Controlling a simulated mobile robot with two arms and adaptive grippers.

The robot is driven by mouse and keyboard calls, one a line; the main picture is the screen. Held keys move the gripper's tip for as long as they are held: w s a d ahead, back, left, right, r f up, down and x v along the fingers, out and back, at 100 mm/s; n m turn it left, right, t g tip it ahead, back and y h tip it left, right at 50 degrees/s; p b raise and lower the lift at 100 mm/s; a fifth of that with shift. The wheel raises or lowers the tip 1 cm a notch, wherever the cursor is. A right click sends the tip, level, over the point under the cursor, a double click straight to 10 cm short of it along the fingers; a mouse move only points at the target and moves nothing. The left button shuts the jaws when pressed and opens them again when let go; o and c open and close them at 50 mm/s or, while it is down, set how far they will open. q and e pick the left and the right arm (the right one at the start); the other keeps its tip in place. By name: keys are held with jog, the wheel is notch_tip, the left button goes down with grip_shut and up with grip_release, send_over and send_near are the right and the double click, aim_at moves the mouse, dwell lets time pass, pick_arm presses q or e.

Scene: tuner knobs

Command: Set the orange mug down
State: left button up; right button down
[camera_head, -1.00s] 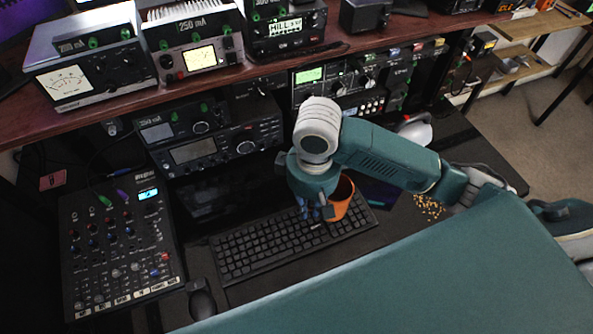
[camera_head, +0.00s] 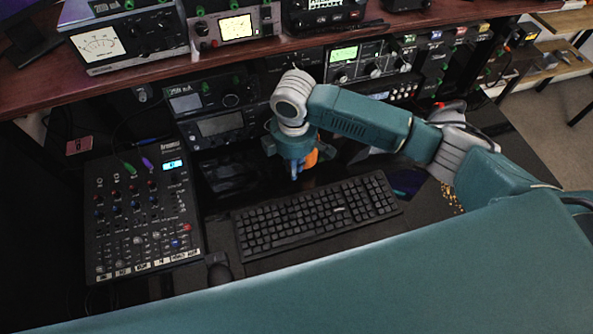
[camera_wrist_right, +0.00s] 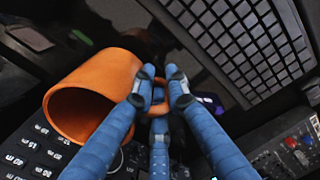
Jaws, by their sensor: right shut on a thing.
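The orange mug (camera_head: 311,158) is mostly hidden behind my right gripper (camera_head: 296,172) in the head view. It is beyond the back edge of the keyboard (camera_head: 315,215), in front of the radios. In the right wrist view the mug (camera_wrist_right: 98,88) is large at left, its opening facing the lower left of the picture. The blue fingers of my right gripper (camera_wrist_right: 161,92) are closed at the mug's handle side. I cannot tell whether the mug touches the desk. My left gripper is not in view.
A radio (camera_head: 222,128) stands close behind the gripper. Small yellowish grains (camera_head: 450,198) lie right of the keyboard. A dark strip of desk lies behind the keyboard.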

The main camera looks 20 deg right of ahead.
jog(key=shift+f, duration=1.7)
jog(key=shift+f, duration=0.1)
jog(key=c, duration=1.7)
grip_release()
jog(key=shift+c, duration=0.2)
notch_tip(320, 180, up, 12)
jog(key=b, duration=0.1)
jog(key=shift+s, duration=0.25)
